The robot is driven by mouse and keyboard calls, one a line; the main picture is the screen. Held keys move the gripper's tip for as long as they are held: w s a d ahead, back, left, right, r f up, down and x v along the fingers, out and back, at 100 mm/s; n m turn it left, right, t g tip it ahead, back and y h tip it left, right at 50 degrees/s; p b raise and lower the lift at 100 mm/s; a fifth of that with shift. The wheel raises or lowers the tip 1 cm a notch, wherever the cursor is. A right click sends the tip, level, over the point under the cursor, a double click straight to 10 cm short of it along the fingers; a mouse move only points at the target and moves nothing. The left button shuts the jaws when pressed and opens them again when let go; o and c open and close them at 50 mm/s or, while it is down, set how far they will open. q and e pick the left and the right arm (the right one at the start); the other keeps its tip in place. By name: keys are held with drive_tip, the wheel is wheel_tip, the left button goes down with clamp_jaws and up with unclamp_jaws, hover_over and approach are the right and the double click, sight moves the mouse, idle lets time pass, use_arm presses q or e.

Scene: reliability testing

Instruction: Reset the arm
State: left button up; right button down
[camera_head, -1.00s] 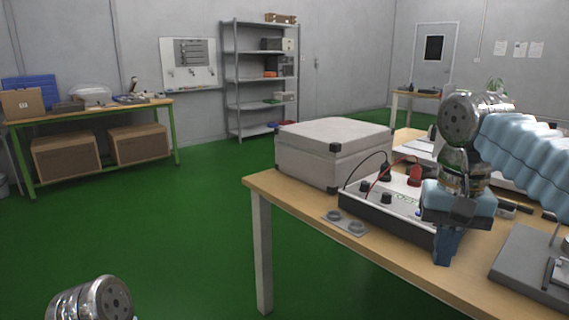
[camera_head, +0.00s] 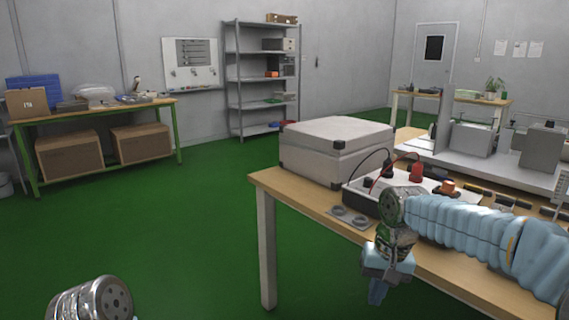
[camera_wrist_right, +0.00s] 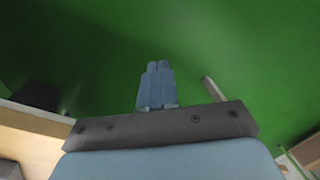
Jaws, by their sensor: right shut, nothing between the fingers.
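My right gripper (camera_head: 377,291) hangs in front of the near edge of the wooden workbench (camera_head: 310,199) in the head view, pointing down. In the right wrist view its two blue fingers (camera_wrist_right: 158,68) are together, with nothing between them, over green floor. My right arm in its light blue sleeve comes in from the right and hides part of the bench. On the left, only a metal joint of my left arm shows at the bottom of the head view. The left gripper is out of view.
Shelves (camera_head: 262,82) and a green-legged table (camera_head: 95,110) stand behind. The green floor at left is clear.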

drive_tip(key=s+a+f+y, duration=0.1)
drive_tip(key=a+f, duration=0.1)
drive_tip(key=f, duration=0.7)
drive_tip(key=s+a+f+n+y, duration=0.1)
drive_tip(key=s+a+f, duration=0.1)
drive_tip(key=f, duration=0.7)
drive_tip(key=s+a+f, duration=0.1)
drive_tip(key=a+f, duration=0.2)
drive_tip(key=f, duration=0.6)
drive_tip(key=s+a+f, duration=0.1)
drive_tip(key=s+f, duration=1.1)
drive_tip(key=s, duration=0.2)
drive_tip(key=shift+s+a+f+m+t+y, duration=0.2)
drive_tip(key=shift+f+m+t+y, duration=0.1)
drive_tip(key=shift+m+y, duration=0.1)
